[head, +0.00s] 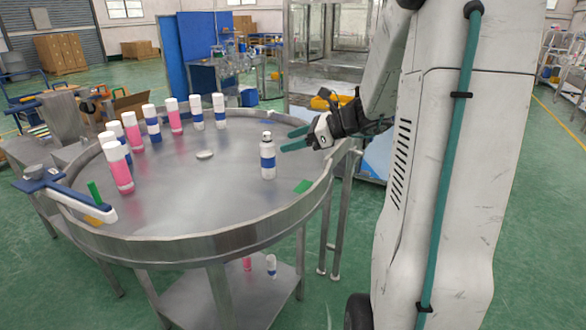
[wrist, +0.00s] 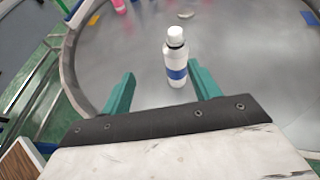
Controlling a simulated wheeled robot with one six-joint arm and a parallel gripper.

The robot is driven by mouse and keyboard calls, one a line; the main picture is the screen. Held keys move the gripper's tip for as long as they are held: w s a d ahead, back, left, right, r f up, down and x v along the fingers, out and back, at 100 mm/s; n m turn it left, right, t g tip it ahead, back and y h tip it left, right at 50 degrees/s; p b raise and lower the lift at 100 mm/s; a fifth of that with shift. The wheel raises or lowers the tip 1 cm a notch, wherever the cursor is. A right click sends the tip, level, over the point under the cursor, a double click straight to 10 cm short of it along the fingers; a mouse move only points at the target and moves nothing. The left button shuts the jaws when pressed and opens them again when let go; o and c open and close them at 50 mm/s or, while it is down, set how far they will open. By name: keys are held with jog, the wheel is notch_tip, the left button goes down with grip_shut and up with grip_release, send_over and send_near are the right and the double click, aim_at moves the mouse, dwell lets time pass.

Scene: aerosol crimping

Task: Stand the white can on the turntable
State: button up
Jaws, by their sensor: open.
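The white can (head: 267,160) with a blue band and white cap stands upright on the turntable (head: 215,195), towards its right side. It also shows in the wrist view (wrist: 175,58), just beyond the fingertips and a little right of the middle of the gap. My gripper (head: 288,140) is open, with its green fingers (wrist: 161,85) spread and pointing at the can. Nothing is between the fingers, and they look apart from the can.
Several pink and blue-banded cans (head: 120,165) stand along the turntable's left and back. A small pale disc (head: 205,155) lies near the middle. A green patch (head: 303,187) is right of the can. A blue-and-white arm (head: 70,193) crosses the left rim. The front of the surface is clear.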

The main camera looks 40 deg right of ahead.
jog(key=s+a+r+n+g, duration=0.1)
jog(key=s+a+n+g, duration=0.3)
jog(key=s+a+n, duration=0.45)
jog(key=s+a+r+n+g, duration=0.1)
jog(key=s+a+n+g, duration=0.4)
jog(key=a, duration=0.7)
jog(key=s+a+f+n+h, duration=0.1)
jog(key=s+n+h, duration=0.6)
jog(key=s+n, duration=0.5)
jog(key=shift+s+f+n+g, duration=0.2)
jog(key=shift+s+n+g, duration=0.1)
jog(key=shift+n, duration=1.15)
jog(key=shift+a, duration=0.15)
